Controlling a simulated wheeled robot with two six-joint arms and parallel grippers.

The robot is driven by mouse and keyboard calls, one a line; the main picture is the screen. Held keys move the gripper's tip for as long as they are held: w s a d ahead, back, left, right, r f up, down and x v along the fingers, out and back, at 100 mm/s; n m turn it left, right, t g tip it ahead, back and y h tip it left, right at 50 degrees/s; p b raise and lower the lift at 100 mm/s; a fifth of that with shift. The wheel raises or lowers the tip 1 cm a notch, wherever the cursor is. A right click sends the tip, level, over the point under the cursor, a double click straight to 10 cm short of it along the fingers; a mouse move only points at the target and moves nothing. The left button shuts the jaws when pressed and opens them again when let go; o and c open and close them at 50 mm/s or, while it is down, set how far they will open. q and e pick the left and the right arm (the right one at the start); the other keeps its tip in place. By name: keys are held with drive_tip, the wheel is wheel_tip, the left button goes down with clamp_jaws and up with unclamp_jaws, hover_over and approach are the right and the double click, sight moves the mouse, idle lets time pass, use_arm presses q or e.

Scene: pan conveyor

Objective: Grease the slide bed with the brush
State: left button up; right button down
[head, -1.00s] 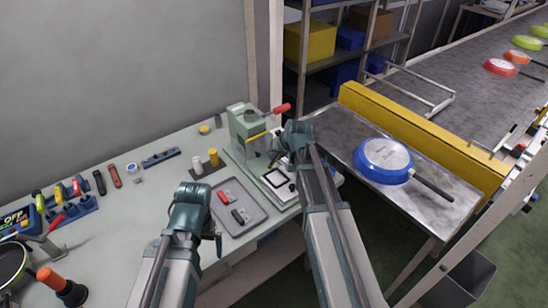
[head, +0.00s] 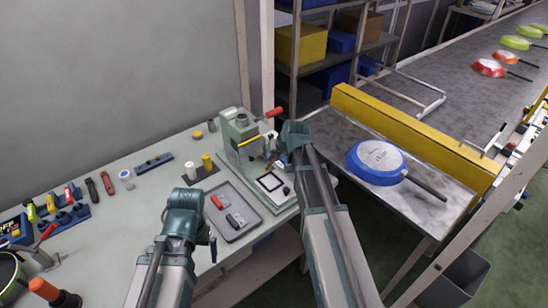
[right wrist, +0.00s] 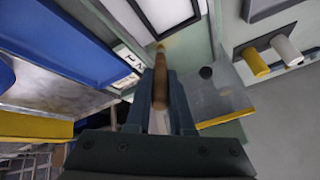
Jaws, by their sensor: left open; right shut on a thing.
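The brush (right wrist: 160,84), with a brown wooden handle, is clamped between the fingers of my right gripper (right wrist: 160,105). In the head view the right gripper (head: 281,162) is at the front of the green press (head: 240,133), over its pale green base (head: 285,204). The brush tip points towards the base; whether it touches cannot be told. A dark-framed white square (head: 271,182) lies on this base; I cannot tell exactly which part is the slide bed. My left gripper (head: 211,242) is open and empty, above the table just before the grey tray.
The grey tray (head: 246,230) holds small red and dark pieces. White and yellow cylinders (head: 206,160) stand behind it. A blue pan (head: 378,162) lies on the metal table at right, beside a yellow barrier (head: 410,135). Hand tools line the left; the table's middle is mostly clear.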

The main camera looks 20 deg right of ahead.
drive_tip(key=shift+s+a, duration=0.25)
drive_tip(key=shift+a, duration=0.45)
drive_tip(key=shift+a, duration=0.1)
drive_tip(key=shift+s+a+f, duration=0.1)
drive_tip(key=shift+s+a, duration=0.2)
drive_tip(key=shift+a, duration=0.4)
drive_tip(key=shift+a, duration=0.1)
drive_tip(key=shift+s+a, duration=0.3)
drive_tip(key=shift+a, duration=0.4)
drive_tip(key=shift+a, duration=0.1)
drive_tip(key=shift+s+a, duration=0.3)
drive_tip(key=shift+a, duration=0.4)
drive_tip(key=shift+d, duration=0.1)
